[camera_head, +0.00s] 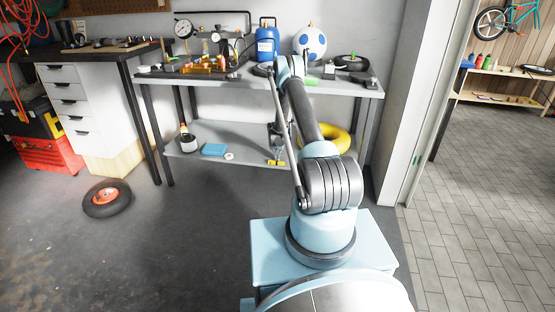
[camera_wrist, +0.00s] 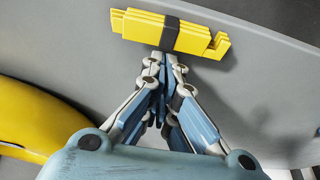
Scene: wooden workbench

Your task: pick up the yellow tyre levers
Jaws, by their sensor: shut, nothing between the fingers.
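The yellow tyre levers (camera_wrist: 192,37) lie as a bundle with a dark band around the middle, on a grey shelf (camera_wrist: 255,90) in the wrist view. In the head view the levers (camera_head: 276,163) show small on the lower shelf of the bench (camera_head: 245,175), by the end of my arm. My gripper (camera_wrist: 167,55) is shut and empty, with its fingertips together at the near edge of the dark band. I cannot tell whether the tips touch the bundle. In the head view my gripper (camera_head: 277,150) is small and partly hidden behind the arm.
A yellow ring (camera_head: 338,140) lies on the lower shelf right of the levers; a yellow curved thing (camera_wrist: 40,118) is at left in the wrist view. The upper shelf (camera_head: 205,79) overhangs the gripper.

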